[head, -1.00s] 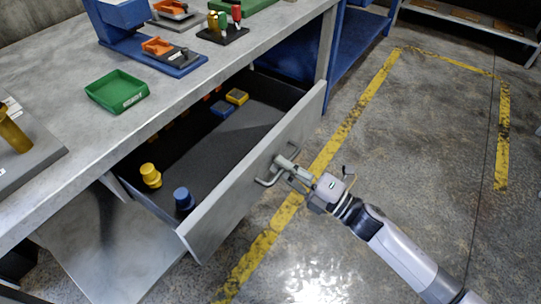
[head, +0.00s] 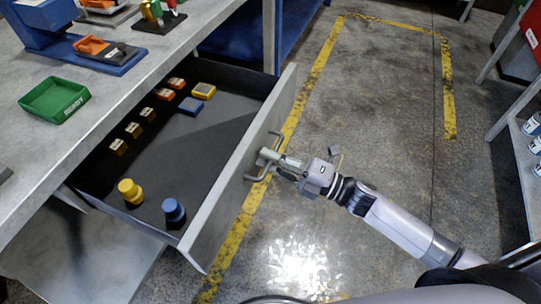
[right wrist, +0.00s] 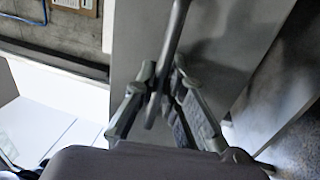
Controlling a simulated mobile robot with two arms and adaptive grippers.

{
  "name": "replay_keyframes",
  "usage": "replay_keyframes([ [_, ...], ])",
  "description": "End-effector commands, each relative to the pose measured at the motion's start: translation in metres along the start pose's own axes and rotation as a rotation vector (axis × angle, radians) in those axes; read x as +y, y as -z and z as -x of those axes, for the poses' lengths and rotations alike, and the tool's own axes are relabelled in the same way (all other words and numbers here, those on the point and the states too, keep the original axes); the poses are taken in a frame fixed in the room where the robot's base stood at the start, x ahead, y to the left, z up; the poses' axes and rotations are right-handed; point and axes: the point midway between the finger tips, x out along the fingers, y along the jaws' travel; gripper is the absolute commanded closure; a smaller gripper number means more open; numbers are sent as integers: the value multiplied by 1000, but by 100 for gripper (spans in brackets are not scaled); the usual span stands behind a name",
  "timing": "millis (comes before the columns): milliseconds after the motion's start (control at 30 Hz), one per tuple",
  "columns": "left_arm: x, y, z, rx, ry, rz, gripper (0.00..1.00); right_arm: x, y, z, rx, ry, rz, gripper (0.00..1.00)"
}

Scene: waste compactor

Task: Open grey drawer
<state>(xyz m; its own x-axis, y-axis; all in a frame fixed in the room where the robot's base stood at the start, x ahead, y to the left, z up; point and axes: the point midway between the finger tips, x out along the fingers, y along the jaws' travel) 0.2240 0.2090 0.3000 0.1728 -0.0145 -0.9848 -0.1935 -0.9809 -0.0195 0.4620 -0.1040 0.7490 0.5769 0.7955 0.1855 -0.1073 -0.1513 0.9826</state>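The grey drawer (head: 228,196) stands pulled out from the workbench, with its interior in plain view. Its metal bar handle (head: 251,175) is on the outside of the front panel. My right gripper (head: 269,157) is at this handle. In the right wrist view, the two fingers of my right gripper (right wrist: 165,72) lie on either side of the handle bar (right wrist: 172,45), their tips close against it. The gripper looks shut on the handle. My left gripper is in neither view.
Inside the drawer are a yellow knob (head: 131,192), a blue knob (head: 173,212) and several small blocks. A green tray (head: 54,100) sits on the benchtop. The floor right of the drawer is open, with yellow lines (head: 305,95). A shelf rack (head: 520,150) stands at the right.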

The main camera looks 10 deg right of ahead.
Motion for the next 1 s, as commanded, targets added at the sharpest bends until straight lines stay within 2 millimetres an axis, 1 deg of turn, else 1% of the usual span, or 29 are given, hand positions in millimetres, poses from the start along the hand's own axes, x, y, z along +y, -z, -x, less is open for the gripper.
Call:
replay_keyframes([
  [33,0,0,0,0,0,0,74,0,0,0,0,1,0,85],
  [267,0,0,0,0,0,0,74,0,0,0,0,0,0,70],
  [533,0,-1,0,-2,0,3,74,0,0,0,-1,0,0,70],
  [633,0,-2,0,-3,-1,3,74,0,0,5,-2,1,-1,70],
  [767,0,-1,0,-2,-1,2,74,-1,0,24,-2,4,0,70],
  [1000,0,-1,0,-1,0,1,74,-2,0,76,-2,5,-2,70],
])
